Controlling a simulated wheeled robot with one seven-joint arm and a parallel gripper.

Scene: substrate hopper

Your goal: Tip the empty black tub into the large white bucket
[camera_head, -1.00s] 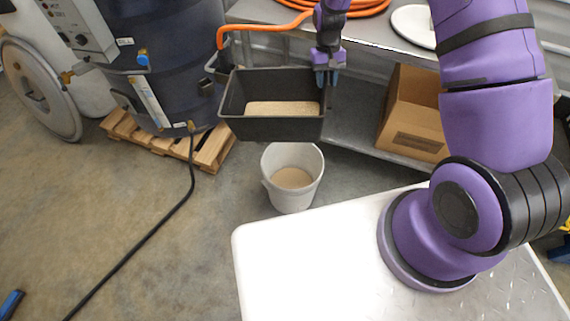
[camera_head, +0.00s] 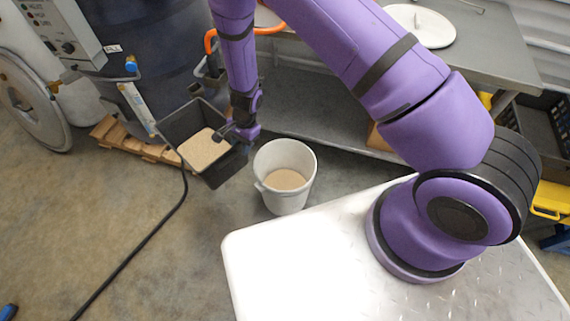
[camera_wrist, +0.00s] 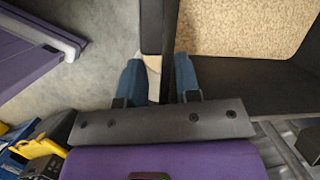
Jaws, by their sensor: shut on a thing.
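The black tub (camera_head: 188,122) hangs in the air left of the large white bucket (camera_head: 300,196), tilted, with a tan granular substrate (camera_head: 203,150) showing inside. The tub is not empty. My gripper (camera_head: 240,132) is shut on the tub's right wall. In the wrist view, my gripper's fingers (camera_wrist: 160,82) straddle the tub's dark wall (camera_wrist: 208,72), with the substrate (camera_wrist: 240,28) to the right. The bucket stands upright on the floor, with tan material (camera_head: 285,179) in its bottom. The tub is beside the bucket, not over its mouth.
A dark blue hopper machine (camera_head: 165,50) stands behind the tub near a wooden pallet (camera_head: 125,142). A grey metal bench (camera_head: 480,45) is at the back, with a white lid (camera_head: 425,25). A black cable (camera_head: 150,235) crosses the floor; open floor lies at left.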

